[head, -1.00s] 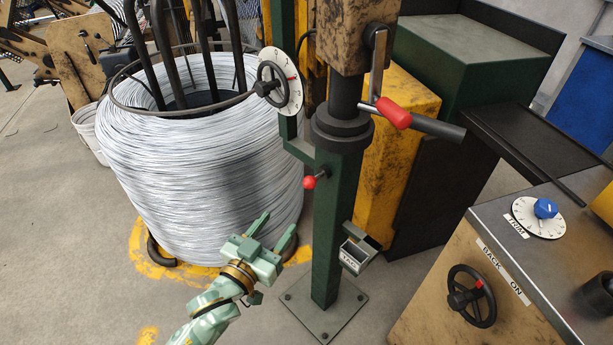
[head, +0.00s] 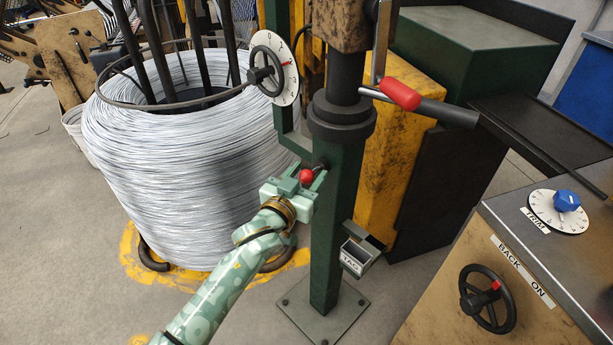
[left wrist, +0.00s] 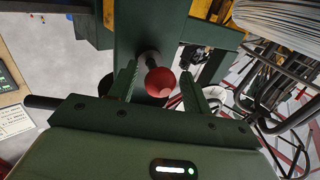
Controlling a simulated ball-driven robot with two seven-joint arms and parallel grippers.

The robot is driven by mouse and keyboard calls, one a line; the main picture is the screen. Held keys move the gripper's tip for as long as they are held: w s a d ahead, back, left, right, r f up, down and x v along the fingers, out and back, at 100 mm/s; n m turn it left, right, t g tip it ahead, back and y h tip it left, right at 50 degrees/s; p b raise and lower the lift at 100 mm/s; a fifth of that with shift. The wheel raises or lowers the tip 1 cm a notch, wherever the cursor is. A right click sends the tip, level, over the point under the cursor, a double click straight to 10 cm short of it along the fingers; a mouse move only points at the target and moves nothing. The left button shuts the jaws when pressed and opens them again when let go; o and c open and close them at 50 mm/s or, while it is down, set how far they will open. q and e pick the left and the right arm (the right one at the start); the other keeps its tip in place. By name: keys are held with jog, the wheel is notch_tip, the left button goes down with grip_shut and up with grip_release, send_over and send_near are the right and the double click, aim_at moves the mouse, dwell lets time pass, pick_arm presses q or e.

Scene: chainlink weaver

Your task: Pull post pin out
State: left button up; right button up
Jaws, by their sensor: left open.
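The post pin has a red ball knob (head: 306,176) on a short dark shaft and sticks out of the left side of the green post (head: 331,235). My left gripper (head: 304,177) is at the knob, with its jaws open. In the left wrist view the red knob (left wrist: 160,82) lies between the two fingers of the left gripper (left wrist: 162,85), with gaps at both sides. The pin's shaft (left wrist: 150,60) runs from the knob into the green post. My right gripper is not in view.
A large wire coil (head: 190,150) stands left of the post. A dial with a handwheel (head: 285,75) is above the knob. A tag holder (head: 355,255) and a red-gripped lever (head: 400,94) are on the post. A control cabinet (head: 440,290) stands at the right.

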pick_arm(q)
grip_shut()
jog(key=s+a+p, duration=0.3)
jog(key=shift+s+a+p, duration=0.2)
jog(key=shift+p, duration=0.1)
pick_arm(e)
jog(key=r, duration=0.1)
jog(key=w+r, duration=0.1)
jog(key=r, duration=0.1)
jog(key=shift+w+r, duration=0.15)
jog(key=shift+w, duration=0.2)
pick_arm(q)
jog(key=shift+c, duration=0.7)
grip_release()
jog(key=shift+o, duration=0.7)
jog(key=shift+a, duration=0.1)
jog(key=shift+s, duration=0.1)
